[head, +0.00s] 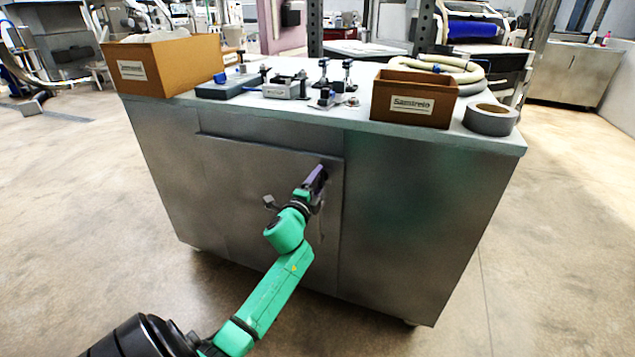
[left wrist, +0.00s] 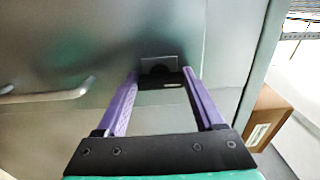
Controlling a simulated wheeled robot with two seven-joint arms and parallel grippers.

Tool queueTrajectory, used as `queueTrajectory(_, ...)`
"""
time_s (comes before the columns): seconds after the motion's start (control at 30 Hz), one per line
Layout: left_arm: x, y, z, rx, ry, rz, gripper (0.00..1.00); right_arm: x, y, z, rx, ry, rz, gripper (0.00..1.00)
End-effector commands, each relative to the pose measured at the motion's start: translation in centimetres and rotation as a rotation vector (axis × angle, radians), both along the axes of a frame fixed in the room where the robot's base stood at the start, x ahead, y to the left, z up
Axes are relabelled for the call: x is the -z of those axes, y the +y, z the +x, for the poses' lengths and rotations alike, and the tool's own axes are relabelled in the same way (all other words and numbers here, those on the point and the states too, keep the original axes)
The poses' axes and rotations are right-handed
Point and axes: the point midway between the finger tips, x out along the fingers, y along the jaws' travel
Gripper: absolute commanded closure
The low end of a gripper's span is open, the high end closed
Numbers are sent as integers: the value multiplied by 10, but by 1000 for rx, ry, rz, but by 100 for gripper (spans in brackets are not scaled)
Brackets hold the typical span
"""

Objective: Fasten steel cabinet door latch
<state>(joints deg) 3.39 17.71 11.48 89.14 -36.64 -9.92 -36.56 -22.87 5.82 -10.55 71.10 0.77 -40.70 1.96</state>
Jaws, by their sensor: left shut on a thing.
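The steel cabinet (head: 420,210) stands in front of me, with its door panel (head: 235,190) lying about flush with the front. The latch (left wrist: 158,68) is a small dark piece at the door's edge, seen in the left wrist view. My left gripper (head: 318,178) is at the door's upper right corner. In the left wrist view its purple fingers (left wrist: 161,82) are shut on the latch, one on each side. In the head view the gripper mostly hides the latch. Whether the latch is fastened cannot be told. My right gripper is not in view.
A grey curved handle (left wrist: 50,95) is on the door in the left wrist view. On the cabinet top are two brown boxes (head: 165,65) (head: 415,98), a tape roll (head: 490,119) and several small fixtures (head: 287,88).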

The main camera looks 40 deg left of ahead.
Motion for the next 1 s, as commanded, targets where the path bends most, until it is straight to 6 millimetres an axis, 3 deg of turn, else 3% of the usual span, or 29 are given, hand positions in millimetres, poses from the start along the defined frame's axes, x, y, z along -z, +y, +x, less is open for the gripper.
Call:
queueTrajectory(0.37, 1, 0, 0, 0, -3, -11, 86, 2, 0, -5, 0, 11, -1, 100)
queueTrajectory(0.4, 0, 0, 0, 0, -2, -10, 15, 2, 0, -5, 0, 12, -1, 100)
queueTrajectory(0.43, 1, 0, 0, -1, -2, -10, 3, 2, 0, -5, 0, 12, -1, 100)
queueTrajectory(0.47, 0, 0, 0, 0, -2, -10, 0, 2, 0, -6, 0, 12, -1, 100)
queueTrajectory(0.77, 0, -2, -4, 0, -2, -8, 0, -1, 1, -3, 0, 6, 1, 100)
queueTrajectory(0.87, 1, -6, -17, 0, 0, -7, 0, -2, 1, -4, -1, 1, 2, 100)
queueTrajectory(1.0, 1, -18, -51, 0, 2, -10, 0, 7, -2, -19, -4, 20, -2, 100)
